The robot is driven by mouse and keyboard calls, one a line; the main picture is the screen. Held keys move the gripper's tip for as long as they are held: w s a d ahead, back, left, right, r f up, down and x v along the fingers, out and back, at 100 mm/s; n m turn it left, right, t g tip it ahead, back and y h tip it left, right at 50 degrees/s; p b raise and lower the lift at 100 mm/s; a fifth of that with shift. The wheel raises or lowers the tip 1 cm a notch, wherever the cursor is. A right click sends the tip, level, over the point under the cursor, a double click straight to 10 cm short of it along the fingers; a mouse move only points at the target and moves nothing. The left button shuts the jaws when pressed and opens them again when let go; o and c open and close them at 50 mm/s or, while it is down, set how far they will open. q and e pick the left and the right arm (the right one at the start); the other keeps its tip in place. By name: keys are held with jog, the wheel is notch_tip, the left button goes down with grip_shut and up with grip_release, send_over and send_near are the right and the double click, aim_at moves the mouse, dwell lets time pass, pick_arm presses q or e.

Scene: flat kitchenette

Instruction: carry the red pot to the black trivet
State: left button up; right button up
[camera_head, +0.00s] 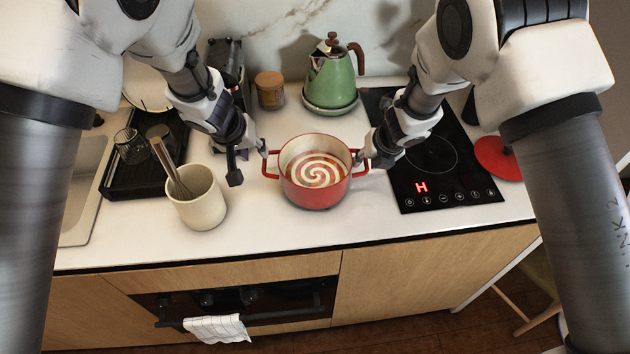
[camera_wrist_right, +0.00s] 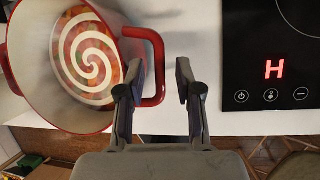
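The red pot (camera_head: 316,190), with swirled red and cream contents, stands upright on the white counter, left of the black cooktop. It also shows in the right wrist view (camera_wrist_right: 35,75). My left gripper (camera_head: 249,163) is at the pot's left handle (camera_head: 269,165), its fingers spread; contact is unclear. My right gripper (camera_wrist_right: 160,75) is open at the pot's right handle (camera_wrist_right: 158,65). One finger is inside the handle loop and the other outside, with a gap to the outer finger. I cannot make out a black trivet in either view.
A cream crock (camera_head: 198,205) with a whisk stands left of the pot. A green kettle (camera_head: 331,78) and a wooden-lidded jar (camera_head: 270,92) stand behind. The black cooktop (camera_head: 450,180) lies right, with a red lid (camera_head: 497,158) beside it. A black drying rack (camera_head: 130,185) is left.

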jog(key=v, duration=1)
jog(key=shift+s+r, duration=0.25)
jog(key=shift+r, duration=0.05)
jog(key=shift+w, duration=0.1)
jog(key=shift+d, duration=0.1)
